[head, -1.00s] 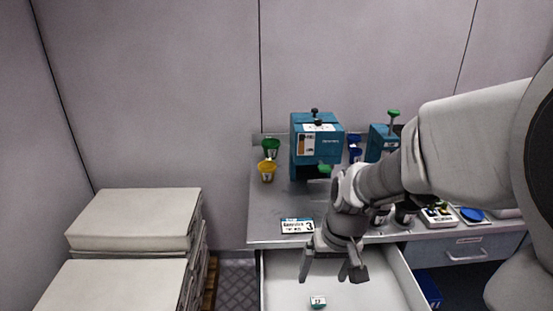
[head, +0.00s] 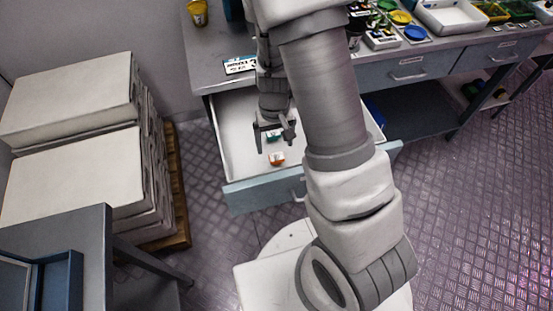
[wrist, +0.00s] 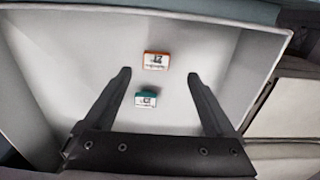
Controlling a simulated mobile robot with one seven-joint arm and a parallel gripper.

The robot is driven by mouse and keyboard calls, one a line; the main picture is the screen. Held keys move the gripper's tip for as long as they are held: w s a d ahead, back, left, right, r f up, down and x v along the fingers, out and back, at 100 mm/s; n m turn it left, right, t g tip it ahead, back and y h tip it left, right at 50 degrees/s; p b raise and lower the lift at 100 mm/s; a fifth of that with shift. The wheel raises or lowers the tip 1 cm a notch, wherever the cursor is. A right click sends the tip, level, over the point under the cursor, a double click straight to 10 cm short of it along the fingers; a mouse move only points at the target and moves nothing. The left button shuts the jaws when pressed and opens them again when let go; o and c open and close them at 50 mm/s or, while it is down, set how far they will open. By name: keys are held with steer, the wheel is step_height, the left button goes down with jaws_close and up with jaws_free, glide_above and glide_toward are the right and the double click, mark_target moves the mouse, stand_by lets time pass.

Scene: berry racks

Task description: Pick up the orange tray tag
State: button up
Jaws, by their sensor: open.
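The orange tray tag (head: 277,158) lies on the white floor of the open drawer (head: 233,122), near its front. In the wrist view the orange tag (wrist: 156,60) has a white printed face and lies just beyond the fingertips, roughly midway between them. A teal tag (wrist: 146,98) lies in the same drawer, between the fingers in that view; in the head view the teal tag (head: 272,136) is partly behind my gripper. My gripper (head: 275,147) is open and empty, pointing down over the drawer. Its fingers (wrist: 159,75) are spread wide on both sides of the tags.
The drawer's front panel (head: 262,190) and side walls surround the tags. The bench top (head: 215,62) above holds a number sign (head: 240,65), a yellow cup (head: 198,13) and several trays. White stacked boxes (head: 75,150) stand on a pallet at left.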

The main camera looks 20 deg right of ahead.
mark_target(277, 157)
steer(key=f, duration=0.2)
steer(key=f+b, duration=0.1)
steer(key=f, duration=0.5)
steer(key=shift+w+d+b, duration=0.1)
steer(key=shift+d+b, duration=0.2)
steer(key=shift+b, duration=0.05)
steer(key=shift+r, duration=0.1)
steer(key=c, duration=1.4)
